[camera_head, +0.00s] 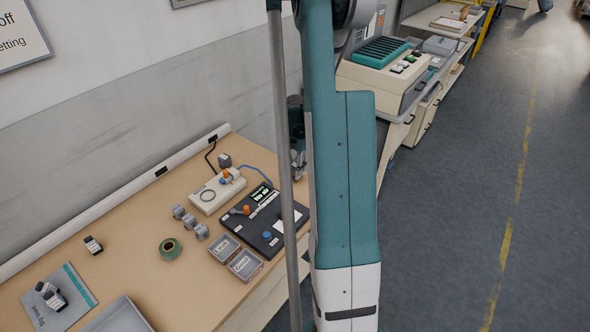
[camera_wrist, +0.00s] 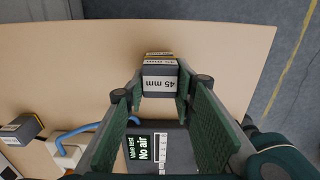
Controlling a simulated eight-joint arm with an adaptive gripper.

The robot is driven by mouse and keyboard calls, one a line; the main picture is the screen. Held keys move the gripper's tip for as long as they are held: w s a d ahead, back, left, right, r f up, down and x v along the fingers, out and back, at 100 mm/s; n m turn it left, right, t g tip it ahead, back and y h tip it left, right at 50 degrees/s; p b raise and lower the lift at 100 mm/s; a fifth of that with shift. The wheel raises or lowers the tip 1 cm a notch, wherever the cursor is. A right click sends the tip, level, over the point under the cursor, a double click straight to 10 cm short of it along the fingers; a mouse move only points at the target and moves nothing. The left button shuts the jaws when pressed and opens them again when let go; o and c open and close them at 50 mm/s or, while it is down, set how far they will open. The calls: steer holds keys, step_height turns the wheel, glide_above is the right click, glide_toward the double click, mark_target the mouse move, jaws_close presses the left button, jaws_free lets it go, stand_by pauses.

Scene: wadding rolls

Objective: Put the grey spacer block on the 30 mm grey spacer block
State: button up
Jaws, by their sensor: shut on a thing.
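In the wrist view my gripper (camera_wrist: 160,95) is shut on a grey spacer block (camera_wrist: 158,97) with a white "45 mm" label. A second label and a yellowish band show at its far end. The block is over bare tabletop; its height above it is unclear. In the head view my gripper (camera_head: 297,165) is partly hidden behind my own arm, and the held block cannot be made out. Dark blocks with white labels (camera_head: 50,295) are on the grey mat (camera_head: 75,278) at front left. Another labelled block (camera_head: 93,245) stands behind the mat. No 30 mm label is readable.
A grey block (camera_head: 224,160) stands near the cables. A tray (camera_head: 118,316) is at the front.

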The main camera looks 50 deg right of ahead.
mark_target(295, 166)
steer(key=shift+f, duration=0.25)
steer(key=o, duration=1)
steer(key=shift+r, duration=0.1)
steer(key=shift+r, duration=0.1)
step_height(295, 166, up, 12)
steer(key=shift+r+p, duration=0.1)
steer(key=shift+p, duration=0.5)
stand_by(0.3)
